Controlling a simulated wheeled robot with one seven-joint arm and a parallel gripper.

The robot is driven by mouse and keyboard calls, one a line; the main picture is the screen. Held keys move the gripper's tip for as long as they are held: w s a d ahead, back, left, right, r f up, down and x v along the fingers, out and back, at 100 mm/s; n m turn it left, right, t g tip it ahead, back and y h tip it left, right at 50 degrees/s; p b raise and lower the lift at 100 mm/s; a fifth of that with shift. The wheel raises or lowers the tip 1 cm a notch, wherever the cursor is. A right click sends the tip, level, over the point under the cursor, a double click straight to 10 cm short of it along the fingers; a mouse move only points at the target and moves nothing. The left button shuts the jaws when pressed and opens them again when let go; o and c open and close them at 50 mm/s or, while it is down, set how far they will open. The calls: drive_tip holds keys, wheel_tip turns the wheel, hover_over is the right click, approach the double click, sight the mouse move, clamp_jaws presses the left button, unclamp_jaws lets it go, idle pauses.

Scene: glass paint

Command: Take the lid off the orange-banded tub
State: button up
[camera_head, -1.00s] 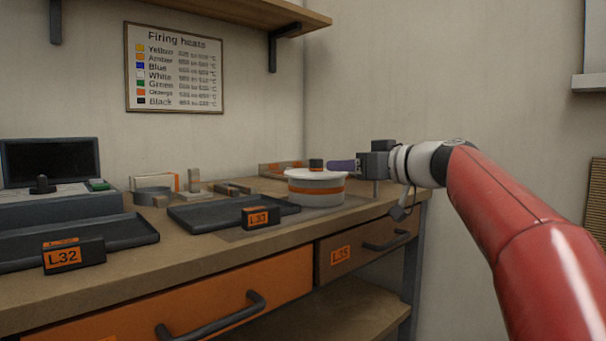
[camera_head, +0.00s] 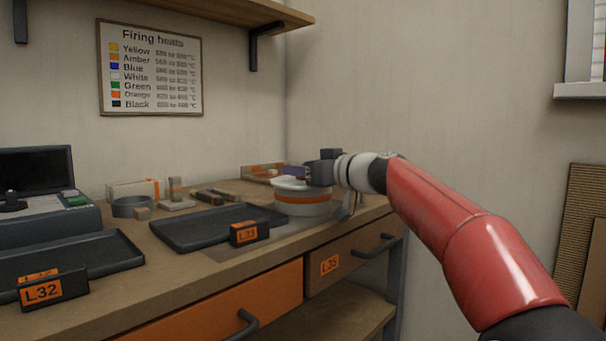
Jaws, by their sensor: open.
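The orange-banded tub (camera_head: 302,198) stands on the workbench near its right end, a pale round tub with an orange stripe. Its white lid (camera_head: 287,184) sits on top. My gripper (camera_head: 292,172) is open at the lid, level with its top, coming from the right. The lid's dark knob, seen earlier, is hidden behind or between my fingers. I cannot tell whether the fingers touch it.
A dark tray (camera_head: 205,228) with label block L31 or L33 (camera_head: 249,233) lies left of the tub. Another tray with block L32 (camera_head: 53,287) is at the front left. Small blocks (camera_head: 176,190) and a grey ring (camera_head: 133,206) lie behind. A shelf (camera_head: 222,12) hangs above.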

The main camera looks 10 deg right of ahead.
drive_tip(key=shift+c, duration=0.5)
clamp_jaws()
